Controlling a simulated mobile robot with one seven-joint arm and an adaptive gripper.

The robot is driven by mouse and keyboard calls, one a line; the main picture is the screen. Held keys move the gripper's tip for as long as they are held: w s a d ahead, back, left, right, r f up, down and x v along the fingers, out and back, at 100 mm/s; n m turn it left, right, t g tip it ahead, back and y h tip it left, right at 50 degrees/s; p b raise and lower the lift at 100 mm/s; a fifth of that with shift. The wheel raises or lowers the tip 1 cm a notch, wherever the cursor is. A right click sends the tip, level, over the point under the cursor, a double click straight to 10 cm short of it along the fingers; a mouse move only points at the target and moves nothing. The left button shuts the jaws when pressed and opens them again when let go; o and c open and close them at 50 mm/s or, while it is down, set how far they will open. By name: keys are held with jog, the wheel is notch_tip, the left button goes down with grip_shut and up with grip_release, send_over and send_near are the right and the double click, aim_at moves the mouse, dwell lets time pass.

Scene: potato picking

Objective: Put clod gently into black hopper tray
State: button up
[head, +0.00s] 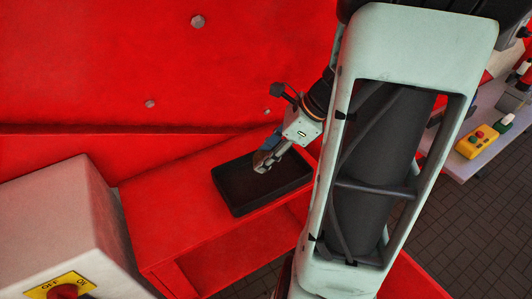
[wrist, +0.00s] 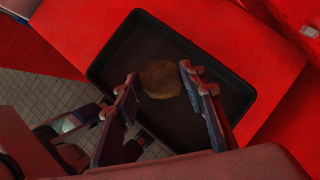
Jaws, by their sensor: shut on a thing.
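The clod (wrist: 160,80) is a brown, rounded lump between my fingertips in the wrist view. My gripper (wrist: 158,74) is shut on it. The black hopper tray (wrist: 108,62) is a shallow rectangular tray with a raised rim, and the clod shows against its dark floor. In the head view my gripper (head: 264,162) is over the far part of the tray (head: 241,207). The clod cannot be made out there. Whether the clod touches the tray floor is hard to tell.
The tray stands on a red ledge (head: 180,225) below a large red panel (head: 120,70). A grey box with a yellow-and-red switch (head: 62,290) stands at the left. A yellow control box (head: 475,141) sits on a grey table at the right. No other objects show in the tray.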

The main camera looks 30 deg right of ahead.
jog(key=o, duration=1.3)
jog(key=shift+c, duration=0.2)
jog(key=v, duration=1.2)
